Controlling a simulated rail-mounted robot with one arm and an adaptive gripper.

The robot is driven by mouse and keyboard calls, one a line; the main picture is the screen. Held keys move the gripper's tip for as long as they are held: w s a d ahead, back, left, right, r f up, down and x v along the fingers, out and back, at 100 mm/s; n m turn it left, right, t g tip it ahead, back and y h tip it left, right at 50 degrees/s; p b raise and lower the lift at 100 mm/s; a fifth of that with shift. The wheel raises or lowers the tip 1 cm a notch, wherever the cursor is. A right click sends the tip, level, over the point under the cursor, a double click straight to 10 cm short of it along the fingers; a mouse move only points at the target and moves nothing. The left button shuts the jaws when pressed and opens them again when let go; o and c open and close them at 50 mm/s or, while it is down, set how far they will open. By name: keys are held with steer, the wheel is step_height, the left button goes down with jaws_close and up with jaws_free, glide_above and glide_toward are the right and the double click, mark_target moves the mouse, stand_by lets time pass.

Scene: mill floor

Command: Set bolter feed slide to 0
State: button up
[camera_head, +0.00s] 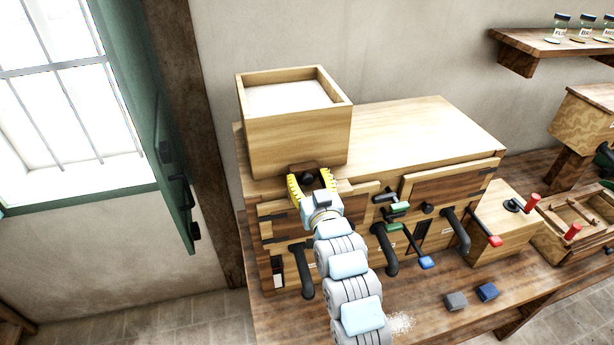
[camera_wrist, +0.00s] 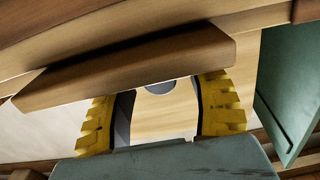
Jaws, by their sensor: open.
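The bolter (camera_head: 420,135) is a large wooden cabinet with a box-shaped hopper (camera_head: 290,135) on top, filled with pale material. A small dark brown piece with a dark knob, apparently the feed slide (camera_head: 302,166), shows low on the hopper's front. My gripper (camera_head: 309,177) is open, with its yellow fingers on either side of this piece. In the wrist view a brown wooden bar (camera_wrist: 130,68) crosses above the open fingers of my gripper (camera_wrist: 158,100). A grey round part (camera_wrist: 160,87) shows between them, partly hidden by the bar. Contact and any scale marks cannot be made out.
Black spouts (camera_head: 386,250) and levers with green (camera_head: 400,207) and blue (camera_head: 426,262) ends stand right of my arm. Two small blocks (camera_head: 487,292) lie on the bench (camera_head: 430,312). A green shutter (camera_head: 165,150) hangs open at left. A red-handled box (camera_head: 505,225) stands at right.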

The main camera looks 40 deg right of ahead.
steer(key=v, duration=0.6)
steer(key=shift+s, duration=0.35)
steer(key=shift+a, duration=0.25)
